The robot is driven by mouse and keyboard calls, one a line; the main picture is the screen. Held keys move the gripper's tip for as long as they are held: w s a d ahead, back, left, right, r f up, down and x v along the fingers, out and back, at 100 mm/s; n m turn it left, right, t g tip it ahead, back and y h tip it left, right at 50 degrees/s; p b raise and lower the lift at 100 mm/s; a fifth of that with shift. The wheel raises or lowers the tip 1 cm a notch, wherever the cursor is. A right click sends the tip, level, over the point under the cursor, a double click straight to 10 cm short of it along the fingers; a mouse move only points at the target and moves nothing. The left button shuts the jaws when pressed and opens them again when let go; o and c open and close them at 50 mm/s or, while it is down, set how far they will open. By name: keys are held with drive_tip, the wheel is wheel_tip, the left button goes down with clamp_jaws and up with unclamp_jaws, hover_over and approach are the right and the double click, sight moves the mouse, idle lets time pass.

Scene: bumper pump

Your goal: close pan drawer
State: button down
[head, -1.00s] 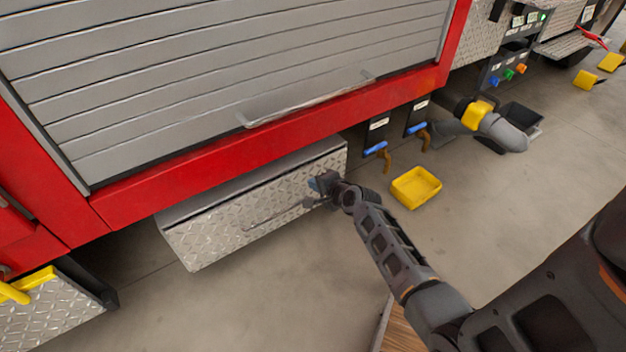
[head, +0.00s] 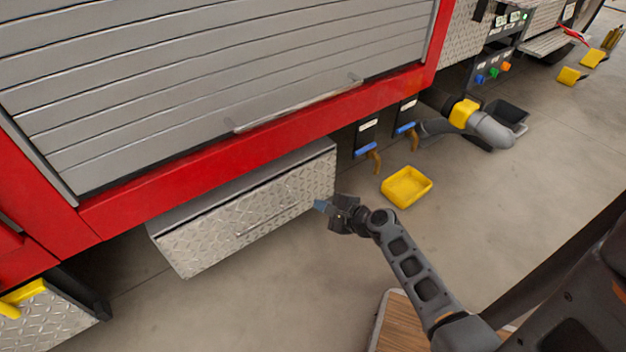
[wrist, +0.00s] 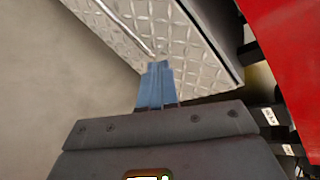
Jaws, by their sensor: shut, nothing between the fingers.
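The pan drawer (head: 225,222) is a diamond-plate metal box under the red truck body. It juts out from beneath the red sill, with a strip of its top showing. A thin bar handle (head: 268,218) runs along its front. My gripper (head: 320,206) is shut and empty, just off the right end of the drawer front in the head view. In the wrist view the blue fingertips (wrist: 158,75) are together in front of the diamond-plate face (wrist: 180,35), close to the end of the handle. I cannot tell whether they touch it.
The red sill (head: 250,150) and a grey roller shutter (head: 200,80) are above the drawer. Blue-handled valves (head: 366,150), a yellow tray (head: 406,187) and a grey hose (head: 488,128) are to the right. Floor in front of the drawer is clear.

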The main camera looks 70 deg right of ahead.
drive_tip(key=f+m, duration=0.2)
drive_tip(key=m+t+h+b, duration=0.3)
drive_tip(key=m+h+b, duration=0.1)
drive_tip(key=m, duration=0.6)
approach(306, 167)
drive_tip(key=b+x, duration=0.3)
drive_tip(key=x, duration=0.4)
drive_tip(key=shift+f+b, duration=0.1)
drive_tip(key=shift+b, duration=0.3)
